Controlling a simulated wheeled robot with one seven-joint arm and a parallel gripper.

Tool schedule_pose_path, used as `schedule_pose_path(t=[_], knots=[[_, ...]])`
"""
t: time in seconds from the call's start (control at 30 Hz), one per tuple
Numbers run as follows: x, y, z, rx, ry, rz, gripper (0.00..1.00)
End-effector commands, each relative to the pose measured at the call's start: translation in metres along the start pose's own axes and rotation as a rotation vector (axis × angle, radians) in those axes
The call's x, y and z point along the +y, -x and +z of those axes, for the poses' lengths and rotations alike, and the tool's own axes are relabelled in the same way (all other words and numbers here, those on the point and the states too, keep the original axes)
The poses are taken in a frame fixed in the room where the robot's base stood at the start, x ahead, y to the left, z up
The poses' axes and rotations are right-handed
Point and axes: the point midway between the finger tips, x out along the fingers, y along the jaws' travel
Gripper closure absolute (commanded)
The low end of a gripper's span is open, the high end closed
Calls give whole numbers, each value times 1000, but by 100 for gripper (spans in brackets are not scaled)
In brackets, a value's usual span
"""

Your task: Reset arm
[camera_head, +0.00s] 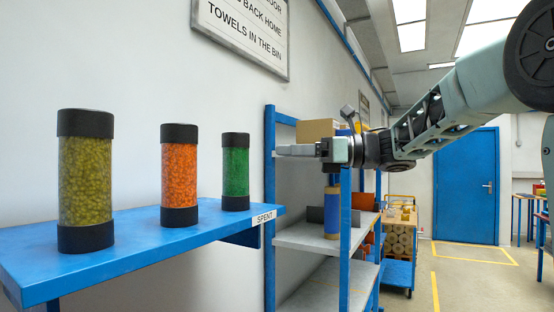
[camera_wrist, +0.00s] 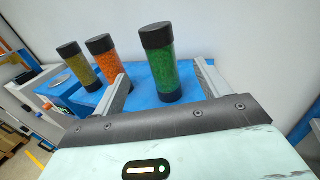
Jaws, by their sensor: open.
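My arm reaches in from the upper right in the head view, and my gripper (camera_head: 284,151) points left, level and raised above the shelf height. In the wrist view its two fingers stand apart, and my gripper (camera_wrist: 162,82) is open with nothing held. Beyond the fingers, the green canister (camera_wrist: 161,64) appears between them, apart from them. The orange canister (camera_head: 180,175) and the yellow-green canister (camera_head: 86,181) stand upright beside the green canister (camera_head: 235,171) on the blue shelf (camera_head: 120,240). All have black caps.
The blue shelf carries a SPENT label (camera_head: 264,217). Behind it stands a blue-framed rack (camera_head: 270,200) with a blue cylinder (camera_head: 332,210) and a cardboard box (camera_head: 317,130). A cart (camera_head: 398,270) and a blue door (camera_head: 465,185) are farther back. The floor at right is clear.

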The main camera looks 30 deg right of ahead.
Motion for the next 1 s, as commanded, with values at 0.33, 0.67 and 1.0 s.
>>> schedule_pose_path(t=[0.33,0.67,1.0], knots=[[0,2,1,0,1,1,25],[-11,-5,-4,-34,-125,-71,25],[-85,1,-126,-403,-1381,-706,25]])
